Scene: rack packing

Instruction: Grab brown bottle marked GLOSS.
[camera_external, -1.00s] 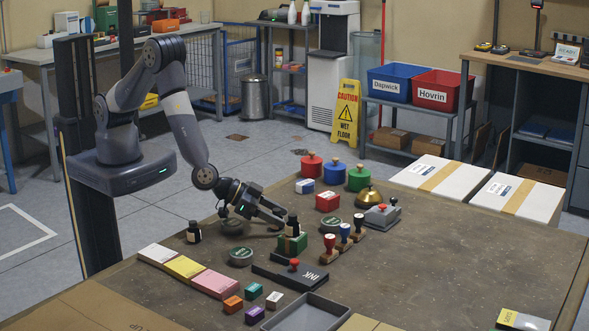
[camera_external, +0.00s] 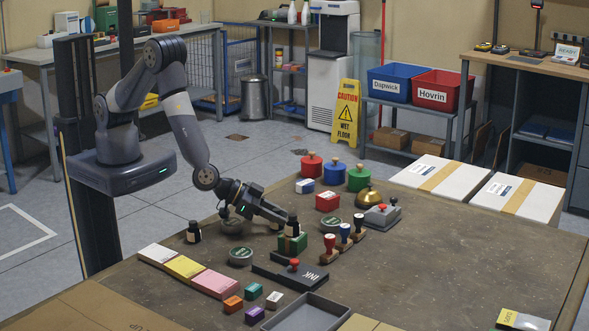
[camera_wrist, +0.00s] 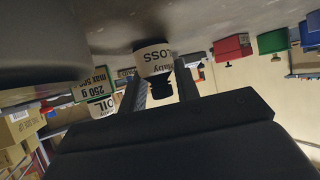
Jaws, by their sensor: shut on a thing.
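The bottle marked "...OSS" (camera_wrist: 153,60), with a white label and dark cap, sits between my gripper's fingers (camera_wrist: 160,84) in the wrist view, which is upside down. The start of its word is out of sight. My gripper (camera_external: 279,220) is shut on it. In the external view this bottle is hidden or cannot be told apart behind the green scale (camera_external: 292,243). A dark bottle (camera_external: 292,228) stands on that scale. In the wrist view the bottle on the scale reads "OIL" (camera_wrist: 101,108). Another dark bottle (camera_external: 194,232) stands on the left.
Colored pots (camera_external: 335,174) and a brass bell (camera_external: 368,196) stand behind. A grey tray (camera_external: 306,315) lies at the front. The table's right side is mostly clear.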

